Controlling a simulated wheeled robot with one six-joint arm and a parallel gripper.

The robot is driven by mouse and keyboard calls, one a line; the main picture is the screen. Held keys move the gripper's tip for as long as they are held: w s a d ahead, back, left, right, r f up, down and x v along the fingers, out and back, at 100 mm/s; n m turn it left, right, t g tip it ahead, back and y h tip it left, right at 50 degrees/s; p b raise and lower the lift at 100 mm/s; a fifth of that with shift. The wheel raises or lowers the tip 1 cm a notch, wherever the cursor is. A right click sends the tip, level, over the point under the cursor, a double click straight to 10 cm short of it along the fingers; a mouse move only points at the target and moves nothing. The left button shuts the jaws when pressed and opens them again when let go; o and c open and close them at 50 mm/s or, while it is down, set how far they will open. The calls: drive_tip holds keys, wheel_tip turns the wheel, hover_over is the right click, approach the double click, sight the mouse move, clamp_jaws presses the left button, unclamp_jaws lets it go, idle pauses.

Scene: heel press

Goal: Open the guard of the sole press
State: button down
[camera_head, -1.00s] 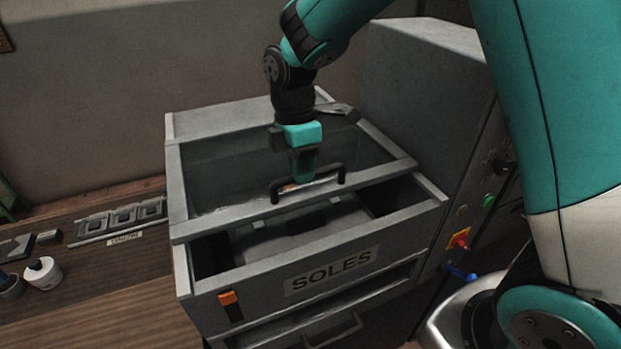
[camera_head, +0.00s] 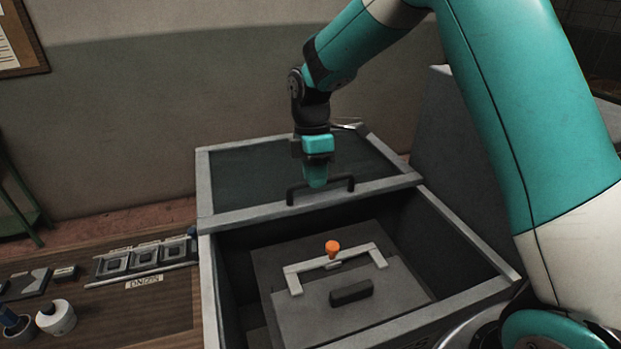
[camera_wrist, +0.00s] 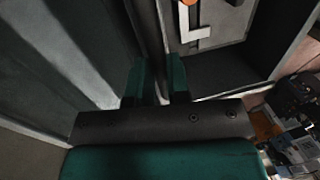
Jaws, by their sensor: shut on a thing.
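The guard (camera_head: 310,206) is a grey-framed panel with a dark clear pane on top of the sole press (camera_head: 211,290). It is slid well back, so the front of the press box is uncovered. My gripper (camera_head: 316,184) is shut on the guard's black handle (camera_head: 291,195), at the middle of its front rail. In the wrist view my two green fingers (camera_wrist: 157,84) point down beside the guard; the handle between them is hard to make out. Inside the box lies a grey plate (camera_head: 350,318) with a light bracket (camera_head: 292,280), an orange knob (camera_head: 332,247) and a black block (camera_head: 351,292).
A wooden bench (camera_head: 150,310) at the left bears a row of square frames (camera_head: 146,257), a label (camera_head: 145,282) and a white roll (camera_head: 57,318). A wall stands behind the press. A tall grey housing (camera_head: 447,140) stands to its right.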

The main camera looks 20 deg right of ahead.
drive_tip(key=c, duration=1.1)
unclamp_jaws()
drive_tip(key=shift+a, duration=0.1)
drive_tip(key=shift+w+r, duration=0.1)
drive_tip(key=shift+r, duration=0.45)
drive_tip(key=w+r, duration=0.3)
drive_tip(key=r, duration=1.3)
drive_tip(key=shift+d+p, duration=0.2)
drive_tip(key=shift+p, duration=0.1)
